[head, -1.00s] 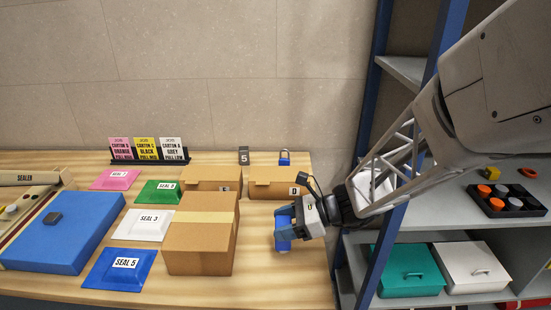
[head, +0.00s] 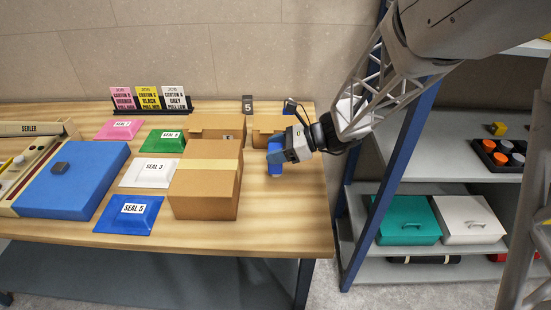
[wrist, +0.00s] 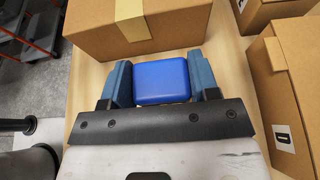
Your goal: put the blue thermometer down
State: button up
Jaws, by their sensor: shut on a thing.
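The blue thermometer (wrist: 162,82) is a rounded blue block between the two fingers of my gripper (wrist: 163,85) in the wrist view. In the head view, my gripper (head: 274,155) is at the right part of the wooden table, shut on the blue thermometer (head: 275,170). The thermometer hangs below the fingers, close to the tabletop. I cannot tell whether its underside touches the wood.
A taped brown carton (head: 205,180) stands just left of my gripper. Two more cartons, one at the back (head: 216,127) and one behind my gripper (head: 268,127), stand near the wall. The table's front right (head: 285,220) is clear. A blue shelf post (head: 392,150) rises at right.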

jog(key=shift+f, duration=1.7)
jog(key=shift+f, duration=0.15)
jog(key=o, duration=1.1)
jog(key=shift+d+r, duration=0.1)
jog(key=shift+r, duration=0.1)
jog(key=shift+v, duration=5.9)
jog(key=shift+s, duration=0.1)
